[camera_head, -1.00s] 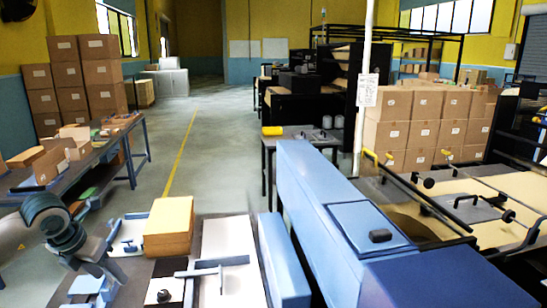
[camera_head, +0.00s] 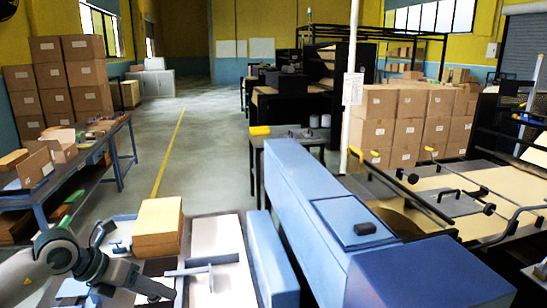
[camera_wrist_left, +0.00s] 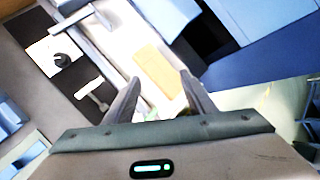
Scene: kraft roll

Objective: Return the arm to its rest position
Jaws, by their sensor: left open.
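My left arm (camera_head: 38,262) comes in low from the left in the head view. Its gripper (camera_head: 166,292) is over the near-left bench, in front of a tan stack of sheets (camera_head: 158,228). In the left wrist view my left gripper (camera_wrist_left: 160,77) has its two fingers apart with nothing held between them. A flat tan rectangle (camera_wrist_left: 155,68) shows beyond the gap, apart from the fingers. My right gripper is not in view.
The near bench carries a white board (camera_head: 218,238) and a grey T-shaped bar (camera_head: 202,266). A large blue machine (camera_head: 310,195) stands right of it. A blue-framed table (camera_head: 60,190) with cartons is at left. The aisle floor (camera_head: 205,140) is clear.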

